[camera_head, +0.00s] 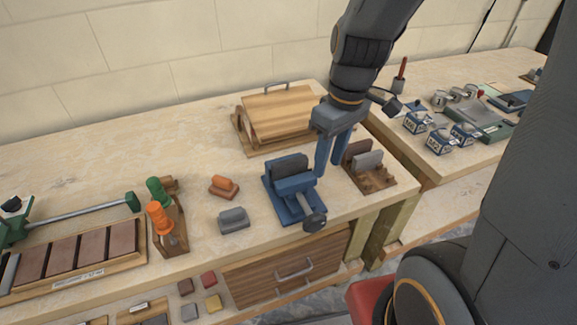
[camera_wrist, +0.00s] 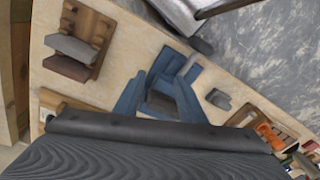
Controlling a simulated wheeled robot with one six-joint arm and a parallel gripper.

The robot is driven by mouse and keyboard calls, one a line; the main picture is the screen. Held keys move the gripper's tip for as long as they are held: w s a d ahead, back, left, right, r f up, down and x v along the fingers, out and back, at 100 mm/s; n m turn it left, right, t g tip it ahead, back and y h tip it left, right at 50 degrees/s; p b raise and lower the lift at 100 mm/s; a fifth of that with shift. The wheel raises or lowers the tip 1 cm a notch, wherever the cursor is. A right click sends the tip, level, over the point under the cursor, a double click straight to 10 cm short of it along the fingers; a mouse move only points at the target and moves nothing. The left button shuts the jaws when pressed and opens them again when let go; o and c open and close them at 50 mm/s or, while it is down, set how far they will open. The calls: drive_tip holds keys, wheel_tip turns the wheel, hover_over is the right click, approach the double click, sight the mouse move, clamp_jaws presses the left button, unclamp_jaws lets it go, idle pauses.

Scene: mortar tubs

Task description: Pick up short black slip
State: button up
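My gripper (camera_head: 331,154) points down just right of the blue vise (camera_head: 292,190), its two blue fingers apart and nothing between them. In the wrist view the fingers (camera_wrist: 158,100) spread on either side of part of the vise. A dark flat piece (camera_head: 289,164) stands upright in the vise jaws. A wooden rack (camera_head: 375,180) right of the gripper holds a dark brown slip (camera_head: 354,149) and a grey slip (camera_head: 367,161); the rack (camera_wrist: 93,27) also shows in the wrist view. I cannot tell for certain which dark piece is the short black slip.
A grey block (camera_head: 233,220) and an orange-topped block (camera_head: 223,186) lie left of the vise. A wooden box (camera_head: 282,115) stands behind it. Orange and green handled tools stand in a holder (camera_head: 172,238) further left. Bare bench lies between these.

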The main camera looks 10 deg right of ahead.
sight(291, 160)
drive_tip(key=w+a+r+n+y, duration=0.1)
drive_tip(key=w+n, duration=0.1)
drive_tip(key=n, duration=0.2)
drive_tip(key=w+a+r+n+y, duration=0.1)
drive_tip(key=w+n, duration=0.1)
drive_tip(key=n, duration=0.3)
drive_tip(key=w+a+r+n+g+y, duration=0.1)
drive_tip(key=w+a+r+n, duration=0.1)
drive_tip(key=n, duration=0.2)
drive_tip(key=shift+w+a+r+n, duration=0.1)
drive_tip(key=shift+w+n, duration=0.1)
drive_tip(key=shift+n, duration=0.1)
drive_tip(key=p+x, duration=0.3)
drive_tip(key=x, duration=0.4)
drive_tip(key=shift+a+f, duration=0.1)
drive_tip(key=shift+f, duration=0.2)
drive_tip(key=shift+f+b, duration=0.2)
drive_tip(key=shift+b, duration=0.1)
clamp_jaws()
